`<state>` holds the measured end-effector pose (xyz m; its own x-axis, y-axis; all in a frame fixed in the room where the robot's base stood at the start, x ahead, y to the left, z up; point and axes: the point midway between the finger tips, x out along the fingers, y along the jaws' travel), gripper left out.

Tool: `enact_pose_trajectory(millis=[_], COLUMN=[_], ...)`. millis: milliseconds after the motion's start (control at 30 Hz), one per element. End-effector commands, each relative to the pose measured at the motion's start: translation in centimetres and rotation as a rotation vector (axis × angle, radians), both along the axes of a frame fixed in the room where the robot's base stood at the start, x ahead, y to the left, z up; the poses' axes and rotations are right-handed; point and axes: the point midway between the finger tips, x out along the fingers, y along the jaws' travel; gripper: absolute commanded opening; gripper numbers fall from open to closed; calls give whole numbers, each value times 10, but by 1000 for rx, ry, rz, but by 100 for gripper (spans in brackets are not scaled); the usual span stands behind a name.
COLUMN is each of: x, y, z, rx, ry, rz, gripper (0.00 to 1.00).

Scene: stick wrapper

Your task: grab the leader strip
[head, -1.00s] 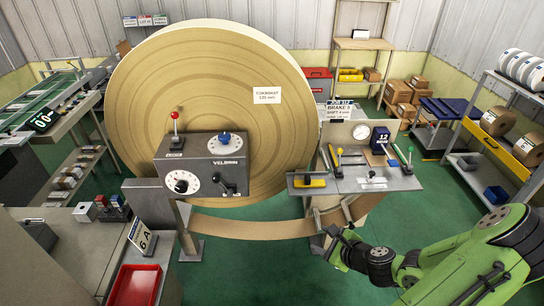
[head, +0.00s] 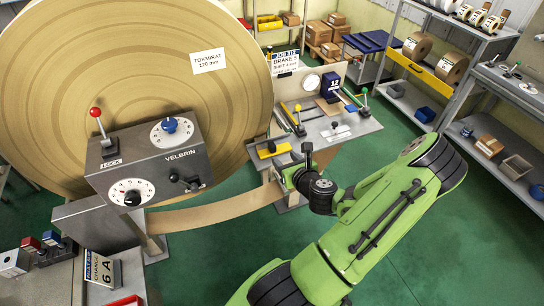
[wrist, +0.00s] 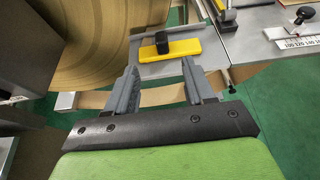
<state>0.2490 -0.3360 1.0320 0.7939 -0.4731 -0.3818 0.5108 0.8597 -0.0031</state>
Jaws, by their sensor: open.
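The leader strip is a tan paper band (head: 215,212) that hangs from the big roll (head: 140,75) and curves right to the steel work table (head: 345,130). In the wrist view the strip (wrist: 98,99) runs across behind my fingers, and part of it shows between them. My gripper (wrist: 158,68) is open and points toward the table's left plate, with the strip below it. I cannot tell whether the fingers touch the strip. In the head view my wrist hides the strip's right end and most of the gripper (head: 290,172).
A yellow block with a black knob (wrist: 170,50) sits on the plate just ahead of the fingers. The grey control box (head: 150,165) stands left of the strip. Levers and a dark blue box (head: 331,88) stand on the table.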

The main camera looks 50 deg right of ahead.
Motion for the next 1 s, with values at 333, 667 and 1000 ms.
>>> enact_pose_trajectory(millis=[333, 667, 1000], x=[57, 99, 101], y=[-33, -60, -62], z=[-24, -41, -43], rx=[2, 3, 3], ry=[0, 1, 2], rz=[1, 2, 1], gripper=[53, 53, 39])
